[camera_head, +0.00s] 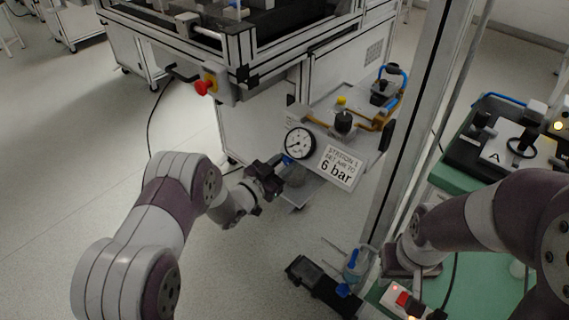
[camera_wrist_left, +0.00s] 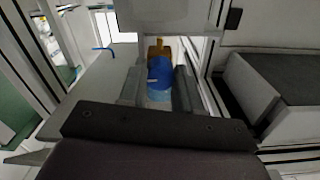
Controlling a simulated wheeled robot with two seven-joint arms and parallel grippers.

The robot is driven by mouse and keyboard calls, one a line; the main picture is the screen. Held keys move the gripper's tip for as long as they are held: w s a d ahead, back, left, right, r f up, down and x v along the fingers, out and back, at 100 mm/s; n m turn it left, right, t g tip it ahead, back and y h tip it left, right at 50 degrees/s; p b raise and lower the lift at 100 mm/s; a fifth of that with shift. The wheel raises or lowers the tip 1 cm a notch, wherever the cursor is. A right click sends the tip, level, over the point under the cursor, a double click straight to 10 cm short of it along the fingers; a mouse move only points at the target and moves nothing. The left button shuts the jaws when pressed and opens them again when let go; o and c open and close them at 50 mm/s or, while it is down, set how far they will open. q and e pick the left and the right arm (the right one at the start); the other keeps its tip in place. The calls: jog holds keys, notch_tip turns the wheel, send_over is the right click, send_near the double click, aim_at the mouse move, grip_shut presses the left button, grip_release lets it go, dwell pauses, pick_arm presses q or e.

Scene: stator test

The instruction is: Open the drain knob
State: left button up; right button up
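The blue drain knob (camera_wrist_left: 159,72) is in the middle of the left wrist view, below a grey block, with a paler blue rounded part under it. In the head view only a small blue bit of the knob (camera_head: 286,160) shows, beside the gauge and largely hidden. My left gripper (camera_wrist_left: 159,90) has its two grey fingers apart, one on each side of the knob. I cannot tell for sure whether they touch it. In the head view my left gripper (camera_head: 272,175) is just left of the knob. My right gripper (camera_head: 405,268) is at the lower right, its fingers not clear.
A round gauge (camera_head: 300,143), a black knob (camera_head: 343,122) and a "6 bar" sign (camera_head: 340,168) are above and right of my left gripper. A red emergency button (camera_head: 203,87) is on the machine frame. A metal post (camera_head: 405,130) stands between my arms.

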pick_arm(q)
jog(key=shift+c, duration=1.3)
jog(key=shift+r+n+p, duration=0.15)
jog(key=shift+n+p, duration=0.8)
jog(key=shift+n, duration=0.25)
jog(key=shift+n+p, duration=1.05)
jog(key=shift+n, duration=1.15)
jog(key=o, duration=1)
jog(key=shift+o, duration=0.2)
jog(key=shift+a, duration=0.1)
